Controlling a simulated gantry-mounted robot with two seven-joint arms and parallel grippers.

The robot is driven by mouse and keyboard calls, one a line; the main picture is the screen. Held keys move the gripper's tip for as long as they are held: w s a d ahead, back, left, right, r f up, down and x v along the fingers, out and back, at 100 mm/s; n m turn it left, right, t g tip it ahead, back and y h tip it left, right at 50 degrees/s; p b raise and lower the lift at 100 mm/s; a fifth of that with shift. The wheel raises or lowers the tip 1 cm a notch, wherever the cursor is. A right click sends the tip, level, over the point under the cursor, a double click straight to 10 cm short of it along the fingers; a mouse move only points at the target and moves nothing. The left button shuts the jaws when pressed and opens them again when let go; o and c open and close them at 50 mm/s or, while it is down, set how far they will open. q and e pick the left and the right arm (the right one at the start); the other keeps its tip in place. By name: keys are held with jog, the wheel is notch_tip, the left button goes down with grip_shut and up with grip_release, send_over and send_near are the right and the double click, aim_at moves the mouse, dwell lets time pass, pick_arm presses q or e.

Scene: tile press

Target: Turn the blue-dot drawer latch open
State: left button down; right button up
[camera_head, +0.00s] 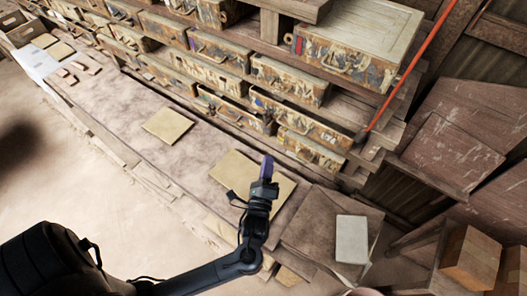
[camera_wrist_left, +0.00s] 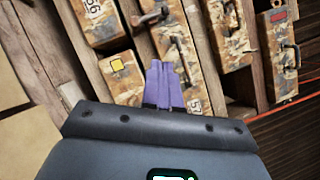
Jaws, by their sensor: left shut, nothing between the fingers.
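My left gripper (camera_head: 267,163) reaches in from the bottom left, in front of the lower drawer row, over the bench. Its purple fingers are shut and empty. In the left wrist view the fingertips (camera_wrist_left: 163,70) lie over a worn, patterned drawer face (camera_wrist_left: 182,50) with a metal handle. Contact cannot be told. In the head view a small bluish mark shows on a lower-row drawer (camera_head: 268,112), above and left of the fingers. It is too small to be sure it is the blue dot, and its latch cannot be made out. My right gripper is out of view.
A flat tan board (camera_head: 232,172) lies under the gripper on the bench. A red rod (camera_head: 405,75) slants at the right. A pale block (camera_head: 352,239) sits lower right.

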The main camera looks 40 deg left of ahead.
aim_at(265, 118)
pick_arm(q)
jog(key=shift+w+a+r+p, duration=0.4)
jog(key=shift+w+a+r, duration=0.25)
jog(key=shift+w+a, duration=0.75)
jog(key=shift+w+a+r+p, duration=0.35)
jog(key=shift+w+a+r, duration=0.35)
jog(key=shift+w+a, duration=0.7)
jog(key=shift+w+a+r+p, duration=0.4)
jog(key=shift+w+a+r, duration=0.25)
jog(key=shift+w+a, duration=0.75)
jog(key=shift+d, duration=0.15)
